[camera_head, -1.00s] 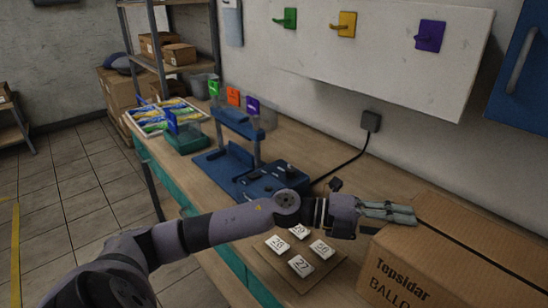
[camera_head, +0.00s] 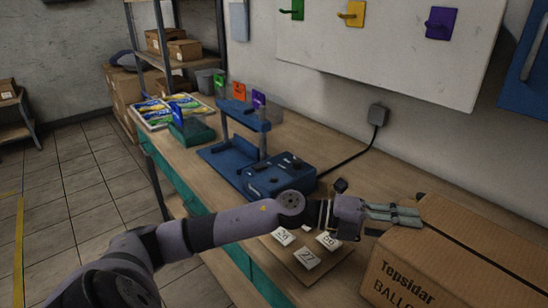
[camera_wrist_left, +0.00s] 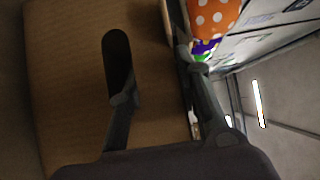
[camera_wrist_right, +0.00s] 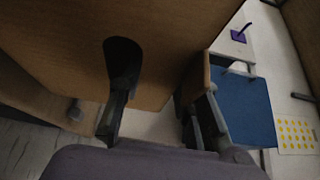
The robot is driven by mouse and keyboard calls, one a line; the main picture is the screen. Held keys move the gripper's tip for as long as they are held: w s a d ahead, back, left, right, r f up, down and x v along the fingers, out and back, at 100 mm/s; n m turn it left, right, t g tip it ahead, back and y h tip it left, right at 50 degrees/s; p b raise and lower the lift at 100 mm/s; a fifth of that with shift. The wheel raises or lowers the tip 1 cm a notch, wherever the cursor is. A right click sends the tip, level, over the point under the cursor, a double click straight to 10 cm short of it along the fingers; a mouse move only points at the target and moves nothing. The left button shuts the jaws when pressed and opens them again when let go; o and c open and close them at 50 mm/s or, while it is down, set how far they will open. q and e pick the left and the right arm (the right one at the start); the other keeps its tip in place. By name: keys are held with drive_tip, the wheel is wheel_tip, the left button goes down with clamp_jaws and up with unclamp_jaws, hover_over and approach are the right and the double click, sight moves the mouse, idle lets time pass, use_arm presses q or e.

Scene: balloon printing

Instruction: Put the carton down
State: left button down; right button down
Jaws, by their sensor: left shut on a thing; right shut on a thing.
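The brown cardboard carton (camera_head: 465,255), printed with dark lettering, fills the lower right of the head view. Its underside is out of frame, so I cannot tell whether it touches the bench. My left gripper (camera_head: 398,213) is shut on its left upper edge. The right arm is outside the head view.
A mat with numbered white tiles (camera_head: 308,259) lies on the wooden bench (camera_head: 345,160), just left of the carton and partly behind my left arm. A blue machine (camera_head: 278,175) stands behind it, its cable running to a wall socket (camera_head: 377,115). Bench behind the carton is clear.

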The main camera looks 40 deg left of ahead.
use_arm(q)
drive_tip(key=shift+f+b, duration=0.45)
drive_tip(key=shift+f, duration=0.25)
use_arm(e)
drive_tip(key=shift+f, duration=0.65)
use_arm(q)
drive_tip(key=c, duration=1.2)
unclamp_jaws()
use_arm(e)
drive_tip(key=c, duration=1.2)
unclamp_jaws()
use_arm(q)
drive_tip(key=v, duration=1.2)
use_arm(e)
drive_tip(key=v, duration=1.2)
drive_tip(key=shift+r, duration=0.1)
